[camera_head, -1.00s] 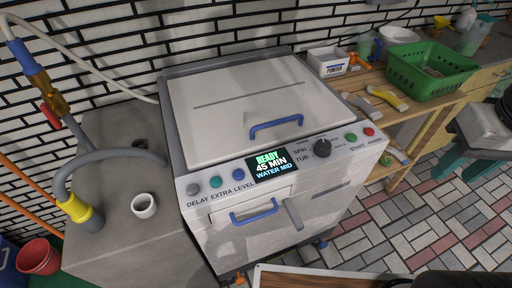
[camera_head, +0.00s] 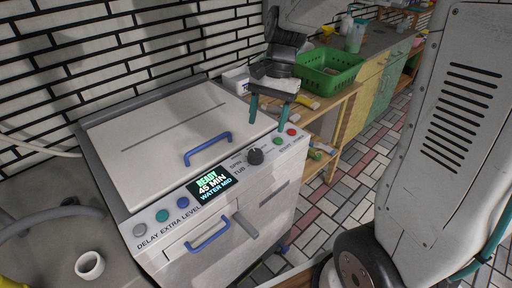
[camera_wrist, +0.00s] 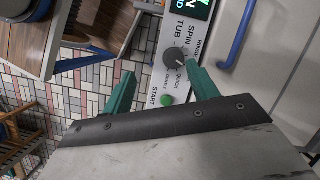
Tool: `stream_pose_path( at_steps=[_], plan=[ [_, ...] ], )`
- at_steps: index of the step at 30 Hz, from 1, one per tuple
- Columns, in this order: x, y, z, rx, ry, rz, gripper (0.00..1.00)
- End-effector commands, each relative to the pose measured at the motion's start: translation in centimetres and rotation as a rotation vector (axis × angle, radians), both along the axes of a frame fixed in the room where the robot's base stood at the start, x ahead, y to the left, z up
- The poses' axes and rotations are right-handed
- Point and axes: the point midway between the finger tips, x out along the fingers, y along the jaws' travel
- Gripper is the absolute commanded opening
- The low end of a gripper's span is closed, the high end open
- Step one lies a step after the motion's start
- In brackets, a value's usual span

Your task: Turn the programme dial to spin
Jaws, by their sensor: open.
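The programme dial (camera_head: 255,156) is a round dark knob on the washer's white front panel, right of the lit display (camera_head: 214,186). In the wrist view the dial (camera_wrist: 174,60) has labels around it, including SPIN, TUB and QUICK. Its pale pointer mark seems to face the QUICK side, not SPIN. The display reads READY, 45 MIN, WATER MID. My gripper (camera_head: 268,116) has two teal fingers, open and empty, above the panel's right part. In the wrist view the dial shows beyond the gripper (camera_wrist: 160,88), nearer the right finger. I see no clear contact.
A green START button (camera_head: 277,141) and a red button (camera_head: 291,132) sit right of the dial. A blue lid handle (camera_head: 207,149) is behind the panel. A green basket (camera_head: 329,72) stands on the wooden shelf. A white mug (camera_head: 90,265) is at lower left.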

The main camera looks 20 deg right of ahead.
Motion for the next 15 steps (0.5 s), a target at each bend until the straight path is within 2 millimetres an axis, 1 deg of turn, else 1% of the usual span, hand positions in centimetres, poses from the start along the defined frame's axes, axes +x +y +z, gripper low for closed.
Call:
stream_pose_path(
  at_steps=[1, 3, 6, 11, 15],
  plan=[
    [1.1, -0.2, -1.2, 0.007, 0.03, -0.041, 0.59],
    [2.2, -0.3, -2.3, 0.016, 0.056, -0.092, 0.59],
    [3.2, -0.4, -3.4, 0.022, 0.081, -0.14, 0.59],
    [3.6, -0.2, -4.7, 0.026, 0.097, -0.166, 0.59],
    [3.0, 0.5, -6.6, 0.025, 0.098, -0.165, 0.59]
  ],
)
